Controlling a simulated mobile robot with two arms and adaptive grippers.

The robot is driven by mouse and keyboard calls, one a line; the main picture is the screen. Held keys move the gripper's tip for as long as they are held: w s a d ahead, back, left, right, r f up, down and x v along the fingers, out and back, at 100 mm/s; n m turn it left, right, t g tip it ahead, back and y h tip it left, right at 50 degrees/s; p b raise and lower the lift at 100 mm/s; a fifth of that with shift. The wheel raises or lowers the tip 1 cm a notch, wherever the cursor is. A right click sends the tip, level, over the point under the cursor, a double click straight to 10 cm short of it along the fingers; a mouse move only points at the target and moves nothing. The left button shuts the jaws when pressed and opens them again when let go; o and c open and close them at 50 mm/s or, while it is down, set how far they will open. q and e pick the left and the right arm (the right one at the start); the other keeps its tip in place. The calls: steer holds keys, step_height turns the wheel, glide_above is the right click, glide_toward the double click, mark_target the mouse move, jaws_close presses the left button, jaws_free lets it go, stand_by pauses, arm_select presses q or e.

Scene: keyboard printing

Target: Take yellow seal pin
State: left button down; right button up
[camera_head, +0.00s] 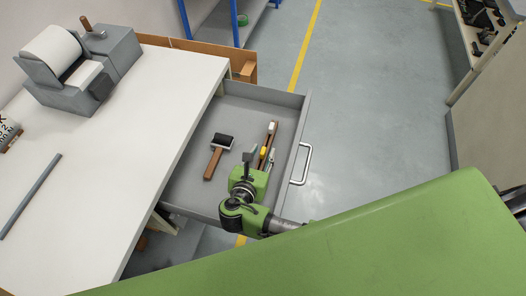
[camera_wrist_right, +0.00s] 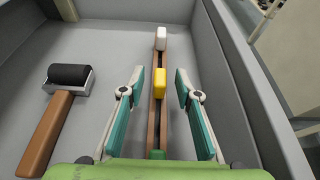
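The yellow seal pin (camera_wrist_right: 159,82) sits on a narrow brown wooden strip (camera_wrist_right: 153,128) in the open drawer. It also shows in the head view (camera_head: 263,152), just beyond my right gripper. My right gripper (camera_wrist_right: 156,90) is open, with its two teal-padded fingers on either side of the strip and the yellow pin between them, apart from it. In the head view my right gripper (camera_head: 259,162) is over the near part of the drawer. A white pin (camera_wrist_right: 161,38) stands farther along the strip. My left gripper is not in view.
The grey drawer (camera_head: 299,111) is pulled out from the white table (camera_head: 150,110), with a handle (camera_head: 302,164) on its right side. A black roller with a wooden handle (camera_head: 213,163) lies left of the strip. A grey printing machine (camera_head: 82,68) stands on the table.

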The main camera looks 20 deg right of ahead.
mark_target(262, 151)
steer(key=shift+w+d+f, duration=0.2)
steer(key=shift+w, duration=0.1)
steer(key=c, duration=0.8)
step_height(262, 151, up, 10)
steer(key=shift+r+p, duration=0.1)
steer(key=shift+p, duration=0.25)
jaws_close()
